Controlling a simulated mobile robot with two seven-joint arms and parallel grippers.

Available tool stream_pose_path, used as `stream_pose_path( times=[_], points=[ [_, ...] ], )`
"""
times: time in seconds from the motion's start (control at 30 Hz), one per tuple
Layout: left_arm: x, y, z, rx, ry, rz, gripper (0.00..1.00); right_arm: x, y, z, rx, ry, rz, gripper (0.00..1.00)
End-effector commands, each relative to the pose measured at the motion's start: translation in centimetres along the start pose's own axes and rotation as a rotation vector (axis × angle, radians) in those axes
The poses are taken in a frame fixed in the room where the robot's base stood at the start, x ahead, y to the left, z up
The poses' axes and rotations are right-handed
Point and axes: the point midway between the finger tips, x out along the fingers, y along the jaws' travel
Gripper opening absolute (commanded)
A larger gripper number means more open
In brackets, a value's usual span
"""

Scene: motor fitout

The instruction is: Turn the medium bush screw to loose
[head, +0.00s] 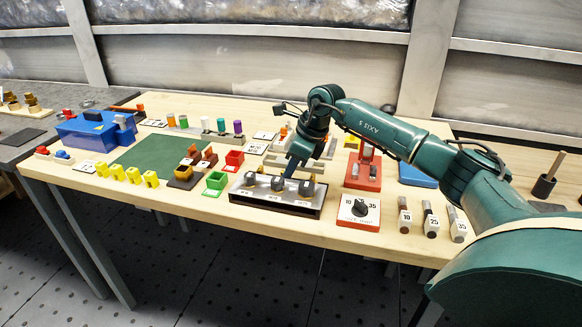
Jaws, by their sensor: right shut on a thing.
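A metal-topped block (263,196) near the table's front edge carries three dark grey bush screws in a row: a left one (250,179), a middle one (278,183) and a right one (306,188). My right gripper (287,175) reaches down from above at the middle screw and is shut on it. The fingertips are small and partly hidden, so the exact grip and the screw's turn cannot be made out. Labels on the block are too small to read. My left gripper is not in view.
A red-edged dial plate (358,212) stands just right of the block, with several numbered tools (431,221) beyond it. A red stand (363,172) is behind. The green mat (158,158) is mostly clear.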

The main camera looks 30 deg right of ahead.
Motion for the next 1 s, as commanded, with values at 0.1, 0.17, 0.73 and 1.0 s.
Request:
stream_pose_path(
  times=[0.1,0.17,0.73,1.0],
  points=[
    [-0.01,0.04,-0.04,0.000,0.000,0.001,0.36,-0.05,-0.03,0.00,-0.006,0.001,0.001,0.00],
    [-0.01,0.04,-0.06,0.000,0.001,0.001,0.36,-0.05,-0.03,0.00,-0.007,0.001,0.001,0.00],
    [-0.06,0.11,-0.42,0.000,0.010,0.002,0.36,-0.02,-0.02,-0.01,-0.005,0.001,0.000,0.32],
    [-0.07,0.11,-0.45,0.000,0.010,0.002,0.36,-0.82,-0.07,0.02,-0.005,-0.001,-0.001,0.32]
  ],
)
